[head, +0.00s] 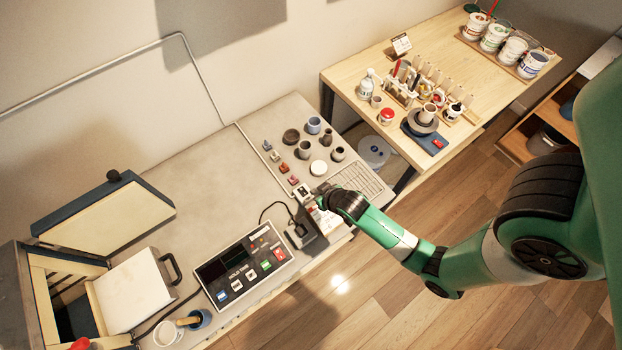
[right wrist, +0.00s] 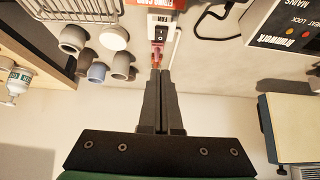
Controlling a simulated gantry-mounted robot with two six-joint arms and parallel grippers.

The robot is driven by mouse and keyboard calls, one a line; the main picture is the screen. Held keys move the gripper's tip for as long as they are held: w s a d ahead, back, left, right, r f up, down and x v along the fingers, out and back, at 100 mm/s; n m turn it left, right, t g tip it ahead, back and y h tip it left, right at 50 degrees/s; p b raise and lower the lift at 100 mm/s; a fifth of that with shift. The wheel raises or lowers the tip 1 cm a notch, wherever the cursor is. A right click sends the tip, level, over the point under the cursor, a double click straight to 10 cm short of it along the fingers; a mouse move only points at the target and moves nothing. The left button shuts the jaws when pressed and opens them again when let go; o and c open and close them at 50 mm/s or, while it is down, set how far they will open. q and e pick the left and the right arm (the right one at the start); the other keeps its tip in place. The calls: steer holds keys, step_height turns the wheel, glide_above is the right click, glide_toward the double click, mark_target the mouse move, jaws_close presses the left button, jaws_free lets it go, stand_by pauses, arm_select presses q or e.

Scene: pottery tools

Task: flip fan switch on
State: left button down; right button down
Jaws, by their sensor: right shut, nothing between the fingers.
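The fan switch (right wrist: 160,38) is a small black rocker on a pale plate marked FAN, just past my fingertips in the right wrist view. In the head view the small white switch box (head: 302,192) stands on the grey worktop. My right gripper (right wrist: 162,72) is shut and empty, with its fingers pointing toward the switch plate. In the head view the right gripper (head: 322,203) is beside the switch box, on its right. I cannot tell whether the fingertips touch anything. My left gripper is in neither view.
A control panel (head: 243,265) with buttons lies to the left, and a black cable (head: 272,208) runs near the switch. Small cups (head: 306,150) and coloured cones (head: 284,168) stand behind. An open kiln (head: 125,292) is at far left. A wooden table (head: 450,60) with jars is behind right.

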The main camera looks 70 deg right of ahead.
steer(key=b, duration=0.7)
glide_above(303, 192)
steer(key=s+a, duration=0.1)
steer(key=s, duration=0.1)
step_height(303, 192, down, 8)
steer(key=shift+a+r, duration=0.15)
step_height(303, 192, down, 3)
steer(key=b, duration=0.2)
steer(key=shift+r+b, duration=0.2)
steer(key=shift+b, duration=0.2)
steer(key=shift+s+f, duration=0.15)
steer(key=shift+f, duration=0.35)
